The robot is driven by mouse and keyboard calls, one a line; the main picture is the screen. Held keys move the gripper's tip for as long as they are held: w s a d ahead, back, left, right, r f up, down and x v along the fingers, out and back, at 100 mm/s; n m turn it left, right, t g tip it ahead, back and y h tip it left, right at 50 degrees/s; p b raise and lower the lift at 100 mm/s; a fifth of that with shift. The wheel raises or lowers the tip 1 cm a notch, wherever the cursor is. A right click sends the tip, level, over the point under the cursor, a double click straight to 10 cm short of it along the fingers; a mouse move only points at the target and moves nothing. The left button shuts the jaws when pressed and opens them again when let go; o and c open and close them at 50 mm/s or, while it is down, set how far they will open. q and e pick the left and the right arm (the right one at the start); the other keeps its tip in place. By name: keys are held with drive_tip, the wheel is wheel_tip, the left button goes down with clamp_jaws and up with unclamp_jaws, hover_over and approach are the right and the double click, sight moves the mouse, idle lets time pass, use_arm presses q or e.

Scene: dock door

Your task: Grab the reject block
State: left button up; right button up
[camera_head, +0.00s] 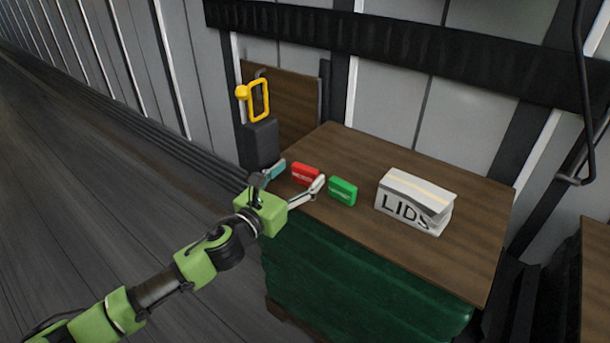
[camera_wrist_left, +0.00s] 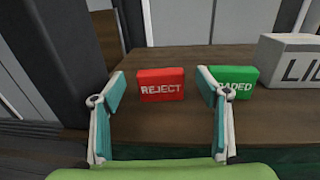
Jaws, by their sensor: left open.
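The red reject block (camera_head: 306,174) stands on the brown table top, left of the green block (camera_head: 343,191). In the left wrist view the red block (camera_wrist_left: 161,85) reads REJECT and stands upright, ahead of and between the fingers. My left gripper (camera_head: 298,180) is open and empty, with its fingers apart at the table's near left edge. It also shows in the left wrist view (camera_wrist_left: 160,115). The green block (camera_wrist_left: 238,83) is partly hidden there by the right-hand finger; the letters ADED show. My right gripper is not in view.
A white LIDS box (camera_head: 415,200) stands right of the green block on the table (camera_head: 460,255). A dark post with a yellow handle (camera_head: 259,100) stands at the table's left corner. The table's back is bare.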

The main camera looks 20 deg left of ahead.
sight(305, 167)
use_arm(q)
drive_tip(key=x, duration=0.2)
drive_tip(key=shift+w+d, duration=0.15)
drive_tip(key=shift+w, duration=0.25)
drive_tip(key=shift+w+d, duration=0.1)
drive_tip(key=shift+w, duration=0.3)
drive_tip(key=c, duration=1.1)
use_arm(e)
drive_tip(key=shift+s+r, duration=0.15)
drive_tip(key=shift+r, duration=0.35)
use_arm(q)
drive_tip(key=shift+r, duration=0.2)
